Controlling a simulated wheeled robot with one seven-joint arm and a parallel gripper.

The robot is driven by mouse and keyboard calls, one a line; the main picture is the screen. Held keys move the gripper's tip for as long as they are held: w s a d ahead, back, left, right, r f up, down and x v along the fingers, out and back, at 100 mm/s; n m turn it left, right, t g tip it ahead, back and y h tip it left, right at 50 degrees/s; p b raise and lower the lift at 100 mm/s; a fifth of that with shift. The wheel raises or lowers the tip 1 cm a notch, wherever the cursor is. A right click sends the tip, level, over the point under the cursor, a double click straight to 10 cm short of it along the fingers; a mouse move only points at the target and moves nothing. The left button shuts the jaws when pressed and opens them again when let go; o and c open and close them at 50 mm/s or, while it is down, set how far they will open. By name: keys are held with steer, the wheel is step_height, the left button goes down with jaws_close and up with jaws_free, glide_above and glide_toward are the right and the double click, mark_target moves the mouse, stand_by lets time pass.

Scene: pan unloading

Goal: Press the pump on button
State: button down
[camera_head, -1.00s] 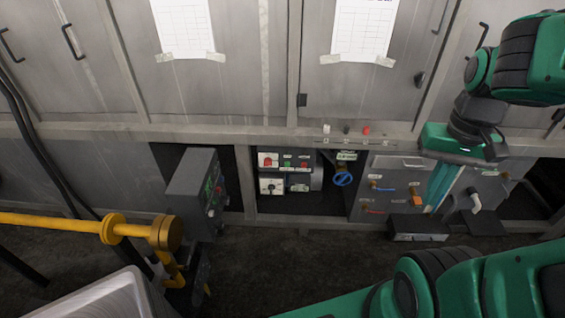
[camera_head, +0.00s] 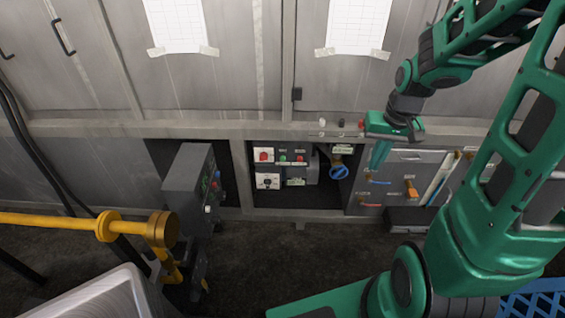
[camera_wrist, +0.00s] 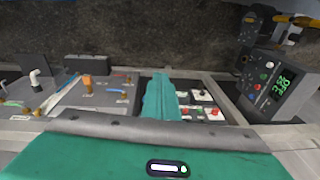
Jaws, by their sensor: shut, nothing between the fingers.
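The small switch panel (camera_head: 281,167) sits in the recess under the cabinets. It has red knobs on white boxes at its left, a small green button (camera_head: 283,157) and a red button (camera_head: 299,158). Which button is the pump on button cannot be read at this size. My gripper (camera_head: 376,166) is shut and empty, its teal fingers pointing down in front of the wall, to the right of the panel and the blue valve wheel (camera_head: 339,172). In the wrist view the fingers (camera_wrist: 159,82) hide part of the recess, and the panel (camera_wrist: 204,101) shows just right of them.
A grey control box (camera_head: 190,185) with a green display projects left of the recess; its display (camera_wrist: 284,87) reads OFF in the wrist view. A valve panel (camera_head: 407,180) with coloured handles is at the right. A yellow pipe (camera_head: 70,222) crosses the left front.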

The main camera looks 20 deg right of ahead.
mark_target(283, 159)
steer(key=w+a+f+m+t+y, duration=0.1)
steer(key=w+a+f+m+t, duration=0.2)
steer(key=w+f, duration=0.5)
steer(key=w+a+f+m+t+y, duration=0.2)
steer(key=w+a+f+m+t, duration=0.2)
steer(key=w+a+f, duration=0.4)
steer(key=w+a+f+m+t+y, duration=0.1)
steer(key=w+a+f+m+t, duration=0.2)
steer(key=w+a+f+m, duration=0.3)
steer(key=w+f, duration=0.4)
steer(key=f, duration=0.5)
steer(key=shift+w+a+f, duration=0.2)
steer(key=shift+w+f, duration=0.05)
steer(key=shift+f, duration=0.1)
steer(key=shift+w, duration=0.15)
steer(key=w+d, duration=0.2)
steer(key=w, duration=0.6)
steer(key=shift+d, duration=0.35)
steer(key=shift+w, duration=0.1)
stand_by(0.3)
steer(key=shift+w+d+r, duration=0.1)
steer(key=shift+w+d, duration=0.05)
steer(key=shift+w, duration=0.1)
